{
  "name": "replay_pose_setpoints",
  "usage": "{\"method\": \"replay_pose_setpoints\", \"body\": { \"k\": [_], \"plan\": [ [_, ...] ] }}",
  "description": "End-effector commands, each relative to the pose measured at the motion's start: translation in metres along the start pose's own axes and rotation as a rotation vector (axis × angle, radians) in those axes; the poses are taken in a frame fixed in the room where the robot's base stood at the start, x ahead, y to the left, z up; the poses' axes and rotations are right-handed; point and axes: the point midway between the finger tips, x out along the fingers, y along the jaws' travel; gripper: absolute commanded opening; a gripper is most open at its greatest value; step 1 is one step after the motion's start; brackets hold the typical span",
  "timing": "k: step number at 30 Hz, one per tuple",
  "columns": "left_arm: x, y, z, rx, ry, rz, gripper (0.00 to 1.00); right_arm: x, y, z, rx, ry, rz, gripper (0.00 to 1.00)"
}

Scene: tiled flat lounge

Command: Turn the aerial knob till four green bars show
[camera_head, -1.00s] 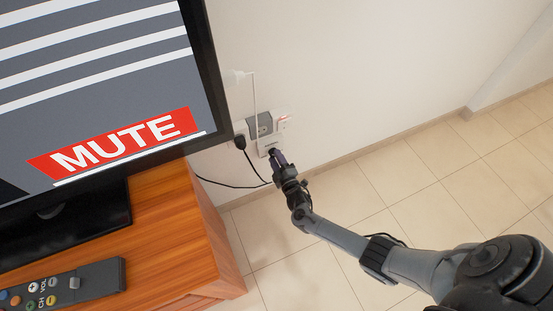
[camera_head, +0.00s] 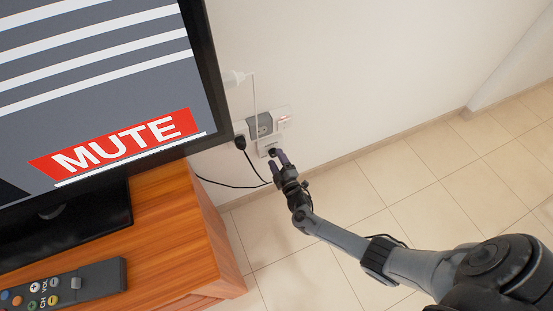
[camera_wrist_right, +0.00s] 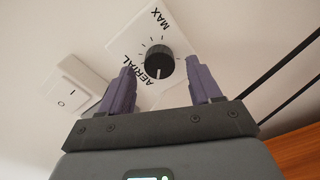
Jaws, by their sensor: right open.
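The aerial knob (camera_wrist_right: 159,59) is black and round with a white pointer line, on a white plate (camera_wrist_right: 135,45) lettered AERIAL and MAX. In the head view the knob (camera_head: 272,152) is a small dark dot low on the wall. My right gripper (camera_head: 277,160) is open in front of it. In the right wrist view its purple fingers (camera_wrist_right: 160,68) are spread either side of the knob, apart from it. The TV screen (camera_head: 90,90) shows white stripes and a red MUTE label; no green bars show in the visible part. My left gripper is out of view.
A white rocker switch (camera_wrist_right: 72,93) sits beside the knob plate. A wall socket (camera_head: 262,126), a black plug (camera_head: 240,143) and cables are close by. The wooden TV cabinet (camera_head: 170,230) carries a remote (camera_head: 70,285). The tiled floor (camera_head: 400,190) to the right is clear.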

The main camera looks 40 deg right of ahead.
Motion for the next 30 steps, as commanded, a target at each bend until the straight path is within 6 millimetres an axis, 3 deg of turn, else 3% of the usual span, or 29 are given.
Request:
{"method": "replay_pose_setpoints", "body": {
  "k": [9,18,30],
  "plan": [
    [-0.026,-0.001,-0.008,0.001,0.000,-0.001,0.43,-0.050,0.003,-0.002,0.001,-0.001,-0.003,0.63],
    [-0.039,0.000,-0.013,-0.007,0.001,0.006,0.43,-0.092,0.002,-0.001,0.001,-0.001,-0.001,0.63],
    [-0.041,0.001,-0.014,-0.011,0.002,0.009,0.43,-0.102,0.000,0.000,0.000,-0.001,0.000,0.63]
  ]
}}
